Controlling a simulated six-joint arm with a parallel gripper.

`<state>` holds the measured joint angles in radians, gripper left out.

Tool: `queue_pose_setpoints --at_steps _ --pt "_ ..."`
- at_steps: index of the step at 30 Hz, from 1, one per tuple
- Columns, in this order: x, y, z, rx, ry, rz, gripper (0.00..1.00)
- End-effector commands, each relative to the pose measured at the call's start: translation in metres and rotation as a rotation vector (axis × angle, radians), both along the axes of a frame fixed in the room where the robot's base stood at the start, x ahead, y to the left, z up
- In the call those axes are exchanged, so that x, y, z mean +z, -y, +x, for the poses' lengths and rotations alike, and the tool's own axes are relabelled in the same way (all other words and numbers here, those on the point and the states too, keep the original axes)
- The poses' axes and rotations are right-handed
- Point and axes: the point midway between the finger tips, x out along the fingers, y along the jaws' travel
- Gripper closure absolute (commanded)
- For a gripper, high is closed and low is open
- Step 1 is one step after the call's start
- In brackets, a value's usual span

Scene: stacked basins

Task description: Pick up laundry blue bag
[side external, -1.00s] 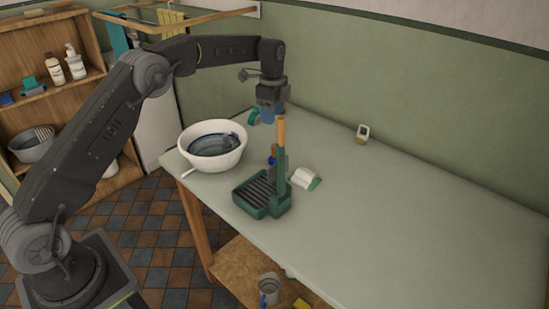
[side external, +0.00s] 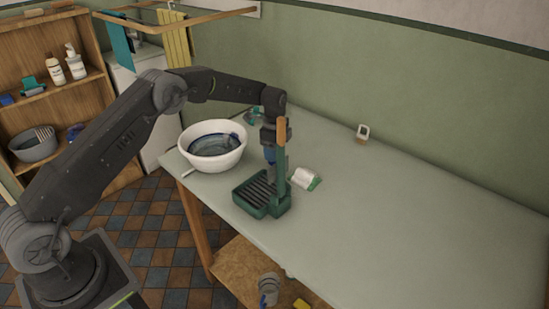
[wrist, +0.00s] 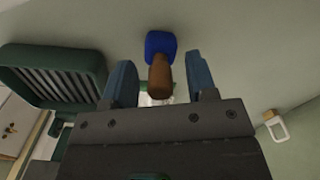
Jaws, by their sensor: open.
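The laundry blue bag (wrist: 160,43) appears in the wrist view as a small blue bundle with a brown wooden peg-like grip (wrist: 160,76) pointing toward the camera. My gripper (wrist: 160,62) is open, with one blue finger on each side of the brown grip and visible gaps between. The blue bundle lies just beyond the fingertips. In the side view my gripper (side external: 270,168) points down low over the table, behind the green ribbed rack. There the bag is hidden by the gripper and the rack's upright.
The green ribbed rack (side external: 250,202) with its tall orange-topped upright (side external: 281,132) stands close to my gripper. A white basin (side external: 207,160) is to the left, a white-and-green item (side external: 304,178) to the right. A small white item (side external: 362,132) stands near the wall. The table's right side is clear.

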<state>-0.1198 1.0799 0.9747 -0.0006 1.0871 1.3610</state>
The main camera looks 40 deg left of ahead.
Motion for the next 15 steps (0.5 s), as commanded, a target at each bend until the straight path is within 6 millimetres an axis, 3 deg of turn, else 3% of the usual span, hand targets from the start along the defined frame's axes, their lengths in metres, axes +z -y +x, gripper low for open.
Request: queue_pose_setpoints --at_steps 8,15 --pt "-0.0070 -0.0003 0.0000 0.000 0.001 -0.001 0.48" --pt "-0.0067 -0.0004 0.0000 0.001 0.001 -0.001 0.71"
